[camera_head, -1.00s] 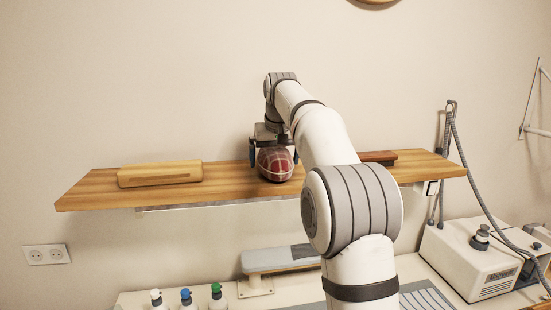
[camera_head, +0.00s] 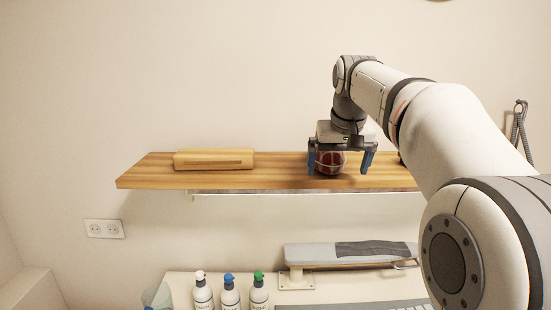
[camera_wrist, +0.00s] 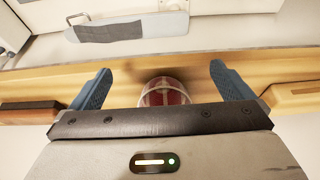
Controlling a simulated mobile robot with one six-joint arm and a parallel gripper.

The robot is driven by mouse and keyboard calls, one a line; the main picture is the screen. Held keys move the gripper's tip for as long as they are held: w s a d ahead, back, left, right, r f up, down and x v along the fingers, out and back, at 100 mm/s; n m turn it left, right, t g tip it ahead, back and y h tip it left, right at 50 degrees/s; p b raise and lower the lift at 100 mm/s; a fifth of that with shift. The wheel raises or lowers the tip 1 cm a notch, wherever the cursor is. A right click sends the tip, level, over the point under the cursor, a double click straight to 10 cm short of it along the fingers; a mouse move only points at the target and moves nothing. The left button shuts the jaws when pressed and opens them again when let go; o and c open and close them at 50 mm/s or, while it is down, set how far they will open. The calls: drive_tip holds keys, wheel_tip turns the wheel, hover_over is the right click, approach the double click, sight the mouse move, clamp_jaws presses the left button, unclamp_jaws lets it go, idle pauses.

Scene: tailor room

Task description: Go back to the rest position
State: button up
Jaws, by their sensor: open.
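My gripper (camera_head: 341,163) is open above the wooden shelf, with its blue fingers pointing down. A red plaid pressing ham (camera_head: 331,162) rests on the shelf, and in the head view it shows between the fingers. In the wrist view the red ham (camera_wrist: 165,93) lies between the two blue fingers, with a gap on both sides. Part of it is hidden behind the gripper body.
The wooden shelf (camera_head: 150,174) carries a light wooden block (camera_head: 213,160) at left. A darker block (camera_wrist: 30,112) shows in the wrist view. Below are several capped bottles (camera_head: 230,292) and a grey padded board (camera_head: 310,255). A wall socket (camera_head: 104,229) is at left.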

drive_tip(key=s+f+b, duration=0.3)
drive_tip(key=s+f, duration=2.2)
drive_tip(key=s, duration=0.2)
drive_tip(key=shift+f+g, duration=0.2)
drive_tip(key=shift+g, duration=0.2)
drive_tip(key=shift+c, duration=0.3)
